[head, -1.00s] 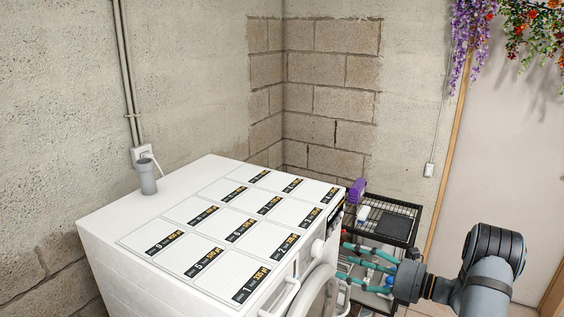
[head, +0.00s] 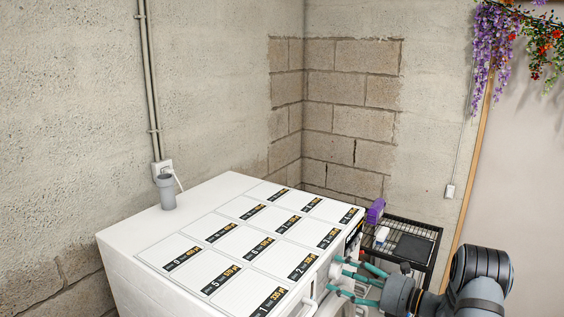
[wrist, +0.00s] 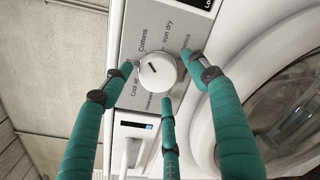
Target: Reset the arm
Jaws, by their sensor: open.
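My gripper (head: 345,279) is at the lower right of the head view, in front of the white washing machine's front face. In the wrist view the fingers (wrist: 160,85) spread around the round white dial (wrist: 157,73) on the machine's control panel. I cannot tell whether any finger touches the dial. My arm comes in from the lower right of the head view.
The washing machine's white top (head: 118,237) carries several labelled white panels. A grey cup (head: 166,192) stands at its back left corner. A black wire rack (head: 425,231) with a purple item (head: 375,210) stands behind my gripper. The machine's round door (wrist: 285,110) is right of the dial.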

